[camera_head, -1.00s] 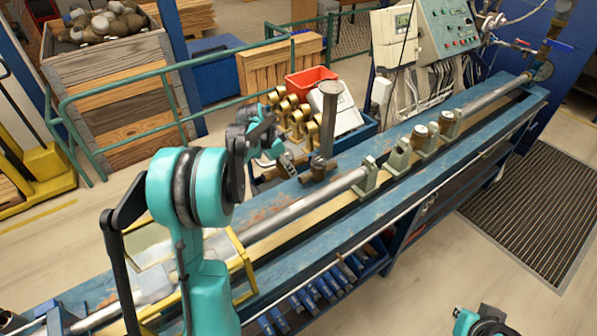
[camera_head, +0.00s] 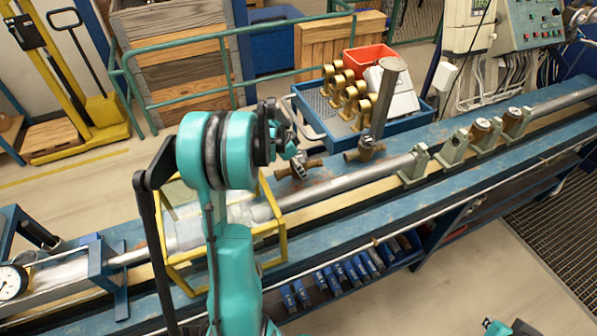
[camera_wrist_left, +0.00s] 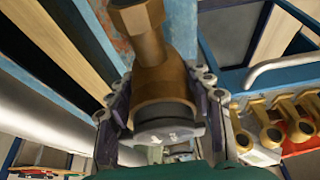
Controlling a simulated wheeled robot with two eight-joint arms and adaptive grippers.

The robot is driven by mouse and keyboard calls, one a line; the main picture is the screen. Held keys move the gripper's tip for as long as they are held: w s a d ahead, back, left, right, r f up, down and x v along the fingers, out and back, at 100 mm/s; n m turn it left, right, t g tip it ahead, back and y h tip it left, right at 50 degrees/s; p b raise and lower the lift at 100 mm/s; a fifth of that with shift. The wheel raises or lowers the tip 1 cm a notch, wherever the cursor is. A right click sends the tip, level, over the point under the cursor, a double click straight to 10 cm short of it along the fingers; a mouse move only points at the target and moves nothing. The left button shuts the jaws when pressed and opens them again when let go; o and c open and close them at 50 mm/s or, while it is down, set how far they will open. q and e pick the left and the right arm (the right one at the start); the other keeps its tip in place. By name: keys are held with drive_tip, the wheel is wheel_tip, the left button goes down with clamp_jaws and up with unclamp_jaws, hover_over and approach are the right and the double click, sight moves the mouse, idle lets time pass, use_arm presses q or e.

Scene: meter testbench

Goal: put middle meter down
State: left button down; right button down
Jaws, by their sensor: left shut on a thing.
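The upright post (camera_head: 386,95) stands close to the right of the held meter. A yellow frame (camera_head: 273,222) surrounds the pipe (camera_head: 330,190) at left.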

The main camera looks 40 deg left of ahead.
use_arm(q)
wheel_tip(320, 180, down, 2)
drive_tip(key=shift+f, duration=0.1)
drive_tip(key=shift+f+b, duration=0.15)
drive_tip(key=shift+b, duration=0.2)
drive_tip(key=c, duration=0.6)
unclamp_jaws()
drive_tip(key=shift+c, duration=0.2)
